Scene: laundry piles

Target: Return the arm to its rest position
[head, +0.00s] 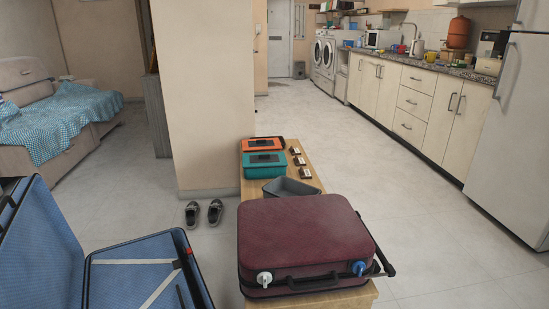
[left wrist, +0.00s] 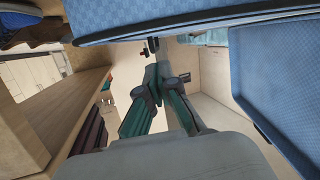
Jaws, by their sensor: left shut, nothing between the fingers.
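My left gripper (left wrist: 160,75) shows in the left wrist view, its two fingers closed together with nothing between them. It is in free space beside the open blue suitcase (left wrist: 285,85), which fills the top and right of that view. In the head view the blue suitcase (head: 40,245) lies open at the lower left. Neither of my grippers shows in the head view, and my right gripper is in no view.
A wooden bench (head: 310,171) holds a closed maroon suitcase (head: 300,235), a grey bin (head: 291,187), a teal box (head: 264,166) and an orange box (head: 262,144). Dark shoes (head: 204,214) stand on the floor left of it. The floor right of the bench is clear.

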